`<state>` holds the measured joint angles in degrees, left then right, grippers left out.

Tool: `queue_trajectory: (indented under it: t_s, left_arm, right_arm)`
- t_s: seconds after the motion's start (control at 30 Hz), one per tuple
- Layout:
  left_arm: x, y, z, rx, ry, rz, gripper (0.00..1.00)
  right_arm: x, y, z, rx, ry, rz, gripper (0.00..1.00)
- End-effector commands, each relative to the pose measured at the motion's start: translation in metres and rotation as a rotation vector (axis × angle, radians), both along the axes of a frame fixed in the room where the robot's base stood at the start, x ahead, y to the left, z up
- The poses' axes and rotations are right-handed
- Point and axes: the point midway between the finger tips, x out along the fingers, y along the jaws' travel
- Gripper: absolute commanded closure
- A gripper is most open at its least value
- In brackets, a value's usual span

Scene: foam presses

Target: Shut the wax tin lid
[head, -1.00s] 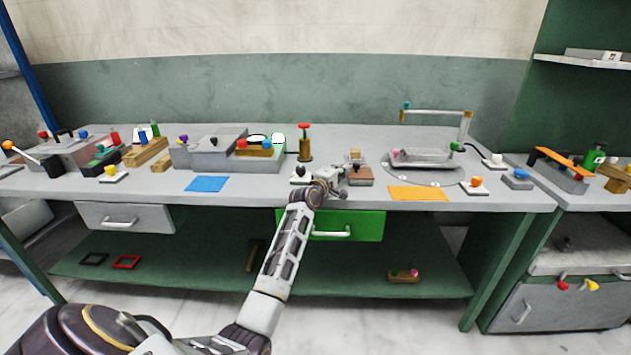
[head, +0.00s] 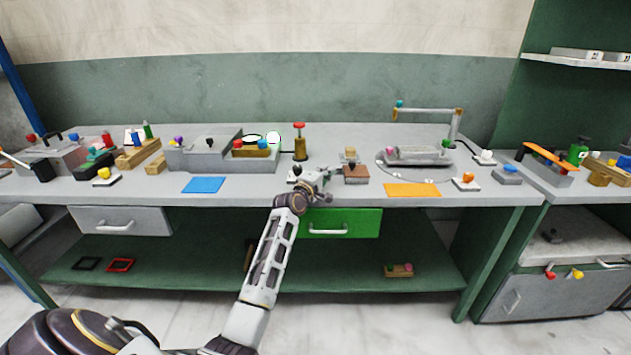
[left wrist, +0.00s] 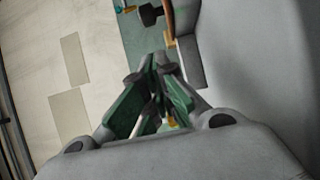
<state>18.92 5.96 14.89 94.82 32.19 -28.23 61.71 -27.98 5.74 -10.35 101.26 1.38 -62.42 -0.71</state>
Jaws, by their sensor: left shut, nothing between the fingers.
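A small brown box (head: 356,175) stands near the front edge of the bench, with a small tan block (head: 350,154) at its back. It may be the wax tin, but it is too small to tell, and I cannot make out its lid. My left gripper (head: 322,180) is just left of the brown box, over the bench's front edge, and looks apart from it. In the left wrist view its green fingers (left wrist: 158,85) are together, with nothing held. A black knob and an orange part show beyond the fingertips there. My right gripper is not in view.
A red-topped post (head: 299,145) stands behind my gripper. An orange mat (head: 412,190) and a round plate with a grey tray (head: 418,156) lie to the right. A blue mat (head: 204,185) and a grey box (head: 205,152) are left. A green drawer (head: 345,222) is below.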

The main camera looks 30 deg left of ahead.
Motion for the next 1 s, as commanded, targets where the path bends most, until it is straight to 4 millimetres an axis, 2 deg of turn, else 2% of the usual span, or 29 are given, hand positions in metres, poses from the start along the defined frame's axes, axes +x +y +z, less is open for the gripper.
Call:
queue_trajectory:
  t_s: [0.33,0.7,1.0]
  left_arm:
    - [-0.032,-0.001,0.000,0.000,0.000,0.000,1.00]
    - [-0.063,-0.002,0.000,0.000,0.000,0.000,1.00]
    - [-0.075,-0.002,0.000,0.000,0.000,0.000,1.00]
  right_arm:
    - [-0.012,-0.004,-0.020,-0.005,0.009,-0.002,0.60]
    - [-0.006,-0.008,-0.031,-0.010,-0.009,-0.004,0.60]
    - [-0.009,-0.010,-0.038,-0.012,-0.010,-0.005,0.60]
